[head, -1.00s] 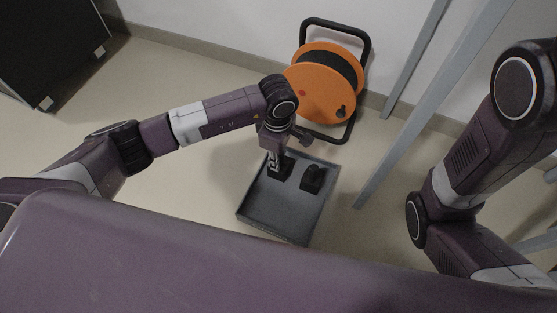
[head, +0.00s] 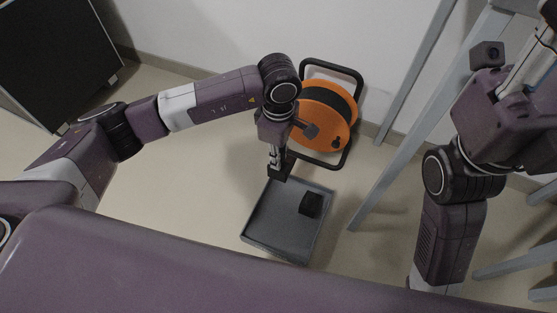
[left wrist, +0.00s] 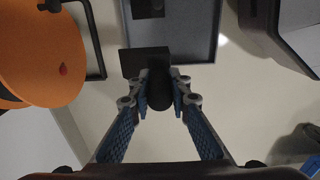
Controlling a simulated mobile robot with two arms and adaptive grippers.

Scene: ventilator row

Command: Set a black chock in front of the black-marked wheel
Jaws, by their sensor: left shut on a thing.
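My left gripper (head: 276,157) is shut on a black chock (head: 284,169) and holds it above the far left part of a grey tray (head: 256,229). In the left wrist view the held chock (left wrist: 145,62) sits between the blue-padded fingers (left wrist: 160,95), its flat block beyond the tips. A second black chock (head: 311,205) lies in the tray, right of centre. My right gripper (head: 528,65) is at the upper right of the head view, raised and partly cut off; its jaws are unclear. I cannot make out a black-marked wheel.
An orange cable reel (head: 322,108) with a black frame stands by the wall, just behind the tray. Grey metal legs (head: 400,160) stand to the right. A dark cabinet (head: 50,50) is at the far left. Floor between cabinet and tray is clear.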

